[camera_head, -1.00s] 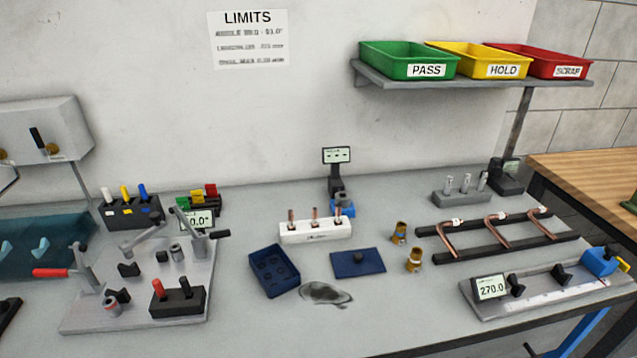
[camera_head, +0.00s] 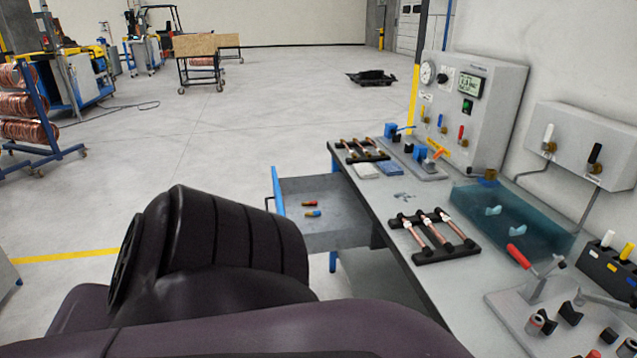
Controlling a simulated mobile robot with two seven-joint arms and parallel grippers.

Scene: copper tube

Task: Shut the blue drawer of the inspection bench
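The blue drawer (camera_head: 276,190) stands pulled out from the left end of the inspection bench (camera_head: 385,199). Its blue front faces left and carries a dark handle (camera_head: 267,203). Inside its grey tray lie two small objects, one red and yellow (camera_head: 311,204) and one blue and yellow (camera_head: 313,213). My own dark arm fills the lower left and middle of the view and hides part of the floor and the bench's near edge. Neither gripper shows in the head view.
On the bench are racks with copper tubes (camera_head: 434,235), a blue-green tank (camera_head: 505,222), a grey gauge panel (camera_head: 466,105) and a clamp fixture (camera_head: 540,300). The floor left of the drawer (camera_head: 180,170) is open. A rack of copper coils (camera_head: 35,130) stands far left.

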